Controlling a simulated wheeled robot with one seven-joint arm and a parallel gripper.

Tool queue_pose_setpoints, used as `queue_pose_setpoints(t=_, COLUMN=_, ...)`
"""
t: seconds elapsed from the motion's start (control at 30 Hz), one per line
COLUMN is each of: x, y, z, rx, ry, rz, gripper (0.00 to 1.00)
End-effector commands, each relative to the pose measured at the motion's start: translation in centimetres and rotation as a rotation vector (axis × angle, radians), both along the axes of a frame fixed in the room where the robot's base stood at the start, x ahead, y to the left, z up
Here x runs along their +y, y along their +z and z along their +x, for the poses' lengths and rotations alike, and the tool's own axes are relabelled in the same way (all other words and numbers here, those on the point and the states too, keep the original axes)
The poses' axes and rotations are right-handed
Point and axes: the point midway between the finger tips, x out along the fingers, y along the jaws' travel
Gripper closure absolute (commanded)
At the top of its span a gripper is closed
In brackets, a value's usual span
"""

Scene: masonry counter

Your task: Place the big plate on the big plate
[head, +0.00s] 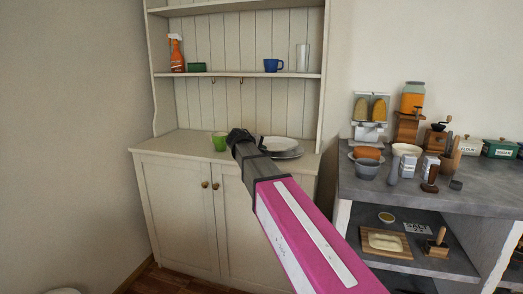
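A white big plate (278,143) is at the right of the hutch counter. It overlaps a grey plate (291,155) that lies lower and shows along its right and front edges. I cannot tell whether the two touch. My gripper (238,138) is at the end of the pink and grey arm, close to the left edge of the white plate. Its dark fingers are small and partly hidden by the arm, so I cannot tell whether they are open or hold the rim. The arm also hides the left part of the plates.
A green cup (220,142) stands just left of my gripper. The shelf above holds a spray bottle (176,53), a green dish (196,67), a blue mug (273,65) and a glass (302,57). The left counter is clear. A crowded grey counter (350,184) stands right.

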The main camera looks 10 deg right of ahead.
Motion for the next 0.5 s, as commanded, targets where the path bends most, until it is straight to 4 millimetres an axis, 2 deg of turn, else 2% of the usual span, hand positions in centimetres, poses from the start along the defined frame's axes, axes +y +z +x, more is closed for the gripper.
queue_pose_setpoints(t=0.37, x=0.0, y=-0.57, z=0.01, rx=-0.001, ry=0.0, rz=-0.001, gripper=1.0)
queue_pose_setpoints(t=0.43, x=0.0, y=-0.59, z=0.0, rx=0.001, ry=0.0, rz=0.001, gripper=0.76)
queue_pose_setpoints(t=0.47, x=0.01, y=-0.6, z=-0.01, rx=0.0, ry=0.0, rz=0.001, gripper=0.71)
queue_pose_setpoints(t=0.5, x=0.01, y=-0.62, z=-0.01, rx=0.001, ry=0.0, rz=0.002, gripper=0.71)
